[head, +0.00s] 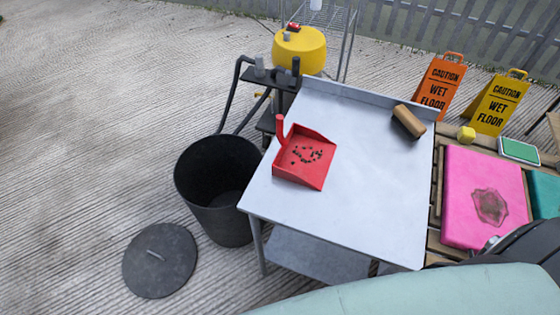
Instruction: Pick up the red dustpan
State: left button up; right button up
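The red dustpan (314,177) lies on the left part of a grey metal table (352,230), near its left edge. Its short red handle (281,130) sticks up at the back left corner, and its open edge faces the front right. Several small dark bits lie in the pan. Nothing is touching the dustpan from above. Neither of my grippers is in view.
A wooden-backed brush or block (409,121) lies at the table's back right. A black bin (205,197) stands left of the table, its lid (159,261) on the ground. A yellow drum (300,50) and caution signs (440,85) stand behind. A pink pad (465,190) lies right.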

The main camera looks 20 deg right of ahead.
aim_at(313, 174)
jog(key=j+z, duration=0.25)
jog(key=z, duration=0.25)
jog(key=j+z, duration=0.3)
jog(key=z, duration=0.2)
